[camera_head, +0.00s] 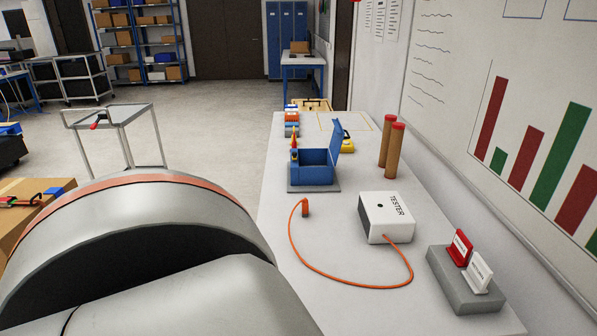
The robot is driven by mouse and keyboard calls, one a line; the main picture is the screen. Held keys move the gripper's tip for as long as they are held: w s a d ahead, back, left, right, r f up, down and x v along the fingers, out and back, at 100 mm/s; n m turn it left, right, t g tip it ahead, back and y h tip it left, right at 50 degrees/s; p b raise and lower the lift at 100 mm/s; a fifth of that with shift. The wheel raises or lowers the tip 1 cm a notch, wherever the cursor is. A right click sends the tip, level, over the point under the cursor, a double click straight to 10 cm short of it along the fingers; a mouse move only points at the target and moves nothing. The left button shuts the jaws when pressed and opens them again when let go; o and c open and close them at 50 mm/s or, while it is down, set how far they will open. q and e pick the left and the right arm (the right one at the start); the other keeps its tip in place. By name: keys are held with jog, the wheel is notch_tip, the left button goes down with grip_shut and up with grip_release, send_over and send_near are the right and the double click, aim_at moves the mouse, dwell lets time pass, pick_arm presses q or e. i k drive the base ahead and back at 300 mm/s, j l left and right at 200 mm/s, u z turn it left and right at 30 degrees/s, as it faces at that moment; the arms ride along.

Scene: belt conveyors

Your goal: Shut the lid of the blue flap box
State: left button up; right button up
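The blue flap box (312,173) stands on a grey base plate on the white table, a little left of the table's middle line. Its lid (337,138) is up, standing roughly upright along the box's right side. The box is open at the top. A small red and yellow item shows at its left edge. Neither of my grippers shows in this view. A large grey part of my own arm fills the lower left and hides the near left edge of the table.
A white tester box (386,217) with an orange cable lies nearer on the table. Two brown cylinders (392,150) with red tops stand right of the flap box. A grey holder (465,280) with red and white cards is at the front right. A whiteboard wall (505,90) bounds the right.

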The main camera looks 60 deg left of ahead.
aim_at(338, 136)
jog(key=u, duration=1.9)
jog(key=k+z, duration=0.15)
jog(key=k, duration=0.5)
jog(key=j+z, duration=0.1)
jog(key=z, duration=0.9)
jog(key=i+j, duration=0.1)
jog(key=j, duration=1.9)
jog(key=i+j, duration=0.15)
jog(key=j, duration=1.9)
jog(key=i, duration=0.05)
